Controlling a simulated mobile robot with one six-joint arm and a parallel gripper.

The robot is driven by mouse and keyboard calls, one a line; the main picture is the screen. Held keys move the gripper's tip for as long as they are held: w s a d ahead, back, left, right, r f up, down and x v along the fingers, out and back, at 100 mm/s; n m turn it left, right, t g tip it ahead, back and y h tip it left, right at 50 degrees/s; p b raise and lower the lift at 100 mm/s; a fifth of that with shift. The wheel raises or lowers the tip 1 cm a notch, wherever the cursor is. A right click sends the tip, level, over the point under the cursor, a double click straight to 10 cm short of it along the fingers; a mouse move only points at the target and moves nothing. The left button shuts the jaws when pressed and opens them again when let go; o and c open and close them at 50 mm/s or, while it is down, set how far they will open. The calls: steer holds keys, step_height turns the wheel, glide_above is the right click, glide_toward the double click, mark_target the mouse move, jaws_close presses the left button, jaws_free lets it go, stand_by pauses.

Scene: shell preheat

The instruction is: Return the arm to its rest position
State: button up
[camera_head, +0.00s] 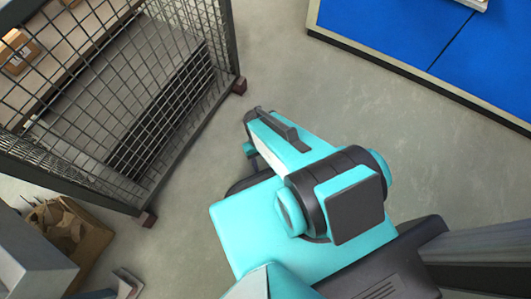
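My teal and dark grey arm (340,195) fills the lower middle of the head camera view. A thick dark joint with teal caps sits at its centre. A narrower teal link (290,145) with a dark bar on top reaches up and left from this joint. My gripper's fingers cannot be made out. The far end of the arm is hidden behind or below its own links. No held object shows.
A dark wire-mesh cage (150,100) on reddish-brown feet stands at the upper left, with a cardboard box (18,50) behind the mesh. An open carton (72,235) is at the lower left. A blue cabinet (390,35) is at the upper right. Grey floor (450,150) between them is clear.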

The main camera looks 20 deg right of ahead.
steer(key=shift+s+a, duration=0.15)
steer(key=shift+s, duration=0.15)
